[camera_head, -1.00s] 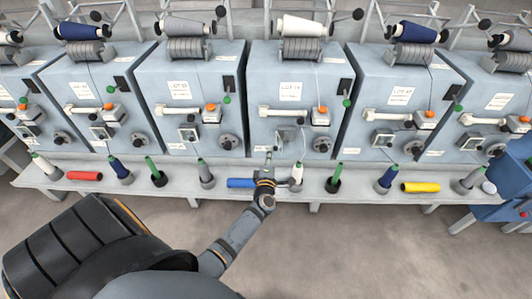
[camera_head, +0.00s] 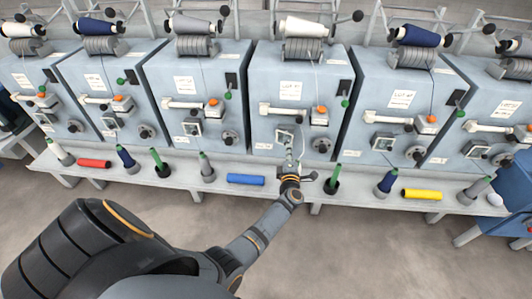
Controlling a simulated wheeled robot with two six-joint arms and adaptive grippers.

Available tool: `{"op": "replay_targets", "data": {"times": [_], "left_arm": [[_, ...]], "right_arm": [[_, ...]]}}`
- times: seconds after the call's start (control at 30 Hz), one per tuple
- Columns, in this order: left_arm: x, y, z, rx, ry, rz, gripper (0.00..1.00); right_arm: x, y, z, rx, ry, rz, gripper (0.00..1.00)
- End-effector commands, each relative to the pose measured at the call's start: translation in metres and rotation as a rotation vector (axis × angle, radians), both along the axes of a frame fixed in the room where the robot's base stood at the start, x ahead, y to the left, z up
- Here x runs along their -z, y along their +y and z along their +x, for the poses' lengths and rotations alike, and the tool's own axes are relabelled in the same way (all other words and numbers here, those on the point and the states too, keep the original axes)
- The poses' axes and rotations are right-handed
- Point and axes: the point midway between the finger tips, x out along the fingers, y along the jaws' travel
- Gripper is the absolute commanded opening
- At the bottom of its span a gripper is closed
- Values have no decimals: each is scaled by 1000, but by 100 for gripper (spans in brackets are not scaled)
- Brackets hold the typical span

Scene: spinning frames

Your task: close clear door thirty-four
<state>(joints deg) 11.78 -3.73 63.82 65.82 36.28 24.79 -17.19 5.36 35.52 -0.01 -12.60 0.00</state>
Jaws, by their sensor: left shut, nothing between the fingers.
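The machine in the middle (camera_head: 268,95) is a light blue box, and my left gripper is in front of it. A small clear door (camera_head: 284,135) sits on its lower front face. My left gripper (camera_head: 289,148) is shut and empty, with its tips just below and at the right of this door. I cannot tell whether they touch it. The gripper partly covers the door's lower right, so how far it stands open is unclear. The small labels are too blurred to read the number thirty-four. My right gripper is not in view.
Similar machines with small clear doors stand on both sides, such as the door on the left (camera_head: 195,127) and on the right (camera_head: 382,142). A grey ledge (camera_head: 220,183) below holds a blue tube (camera_head: 245,179), a red tube (camera_head: 94,163), a yellow tube (camera_head: 422,194) and several upright bobbins.

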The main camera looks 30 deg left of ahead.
Motion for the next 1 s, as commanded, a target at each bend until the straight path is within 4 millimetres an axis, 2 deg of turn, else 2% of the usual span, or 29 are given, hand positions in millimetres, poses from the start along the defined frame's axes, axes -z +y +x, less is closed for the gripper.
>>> {"op": "replay_targets", "data": {"times": [0.4,1.0], "left_arm": [[1,-8,21,0,-1,-1,0],[0,-9,28,1,0,0,0]], "right_arm": [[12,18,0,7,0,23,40],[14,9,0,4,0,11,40]]}}
